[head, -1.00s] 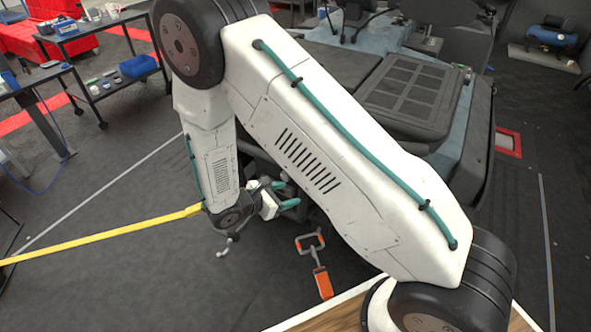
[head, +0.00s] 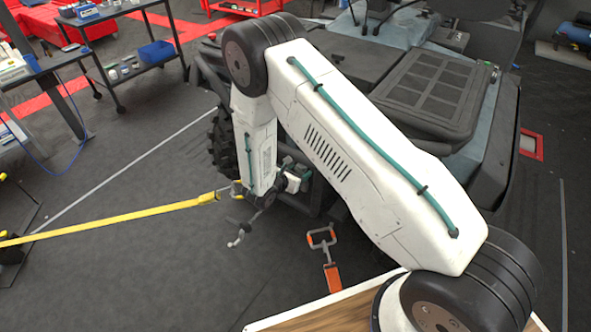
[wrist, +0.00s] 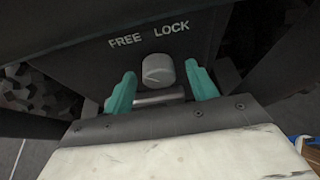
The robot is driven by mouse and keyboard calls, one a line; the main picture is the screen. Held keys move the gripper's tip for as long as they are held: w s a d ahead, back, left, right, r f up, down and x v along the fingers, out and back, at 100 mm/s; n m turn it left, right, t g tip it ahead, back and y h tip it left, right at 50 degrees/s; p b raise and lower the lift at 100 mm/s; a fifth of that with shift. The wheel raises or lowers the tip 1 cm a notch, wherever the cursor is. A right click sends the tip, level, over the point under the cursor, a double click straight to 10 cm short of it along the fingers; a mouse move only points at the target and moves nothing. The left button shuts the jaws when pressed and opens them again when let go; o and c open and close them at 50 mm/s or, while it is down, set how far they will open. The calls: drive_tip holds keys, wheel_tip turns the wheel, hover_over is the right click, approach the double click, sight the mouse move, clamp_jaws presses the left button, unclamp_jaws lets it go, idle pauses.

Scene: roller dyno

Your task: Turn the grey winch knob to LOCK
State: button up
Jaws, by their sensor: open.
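The grey winch knob (wrist: 157,69) shows in the wrist view, on a dark panel below the printed words FREE on the left and LOCK on the right. My gripper (wrist: 160,88) has two teal fingers, open, one on each side of the knob, with a gap to it on both sides. I cannot tell how far the fingertips are from the panel. A grey bar lies below the knob, between the fingers. In the head view my gripper (head: 290,170) is small at the front of the dark vehicle, and the knob is hidden there.
A yellow strap (head: 120,222) runs left from a hook beside my wrist. An orange-handled tool (head: 331,272) is on the floor side near a wooden surface (head: 335,312). A dark cart with a blue bin (head: 158,50) stands at the back left. The grey floor at left is mostly open.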

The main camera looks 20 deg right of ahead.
drive_tip(key=c, duration=1)
drive_tip(key=shift+a, duration=0.15)
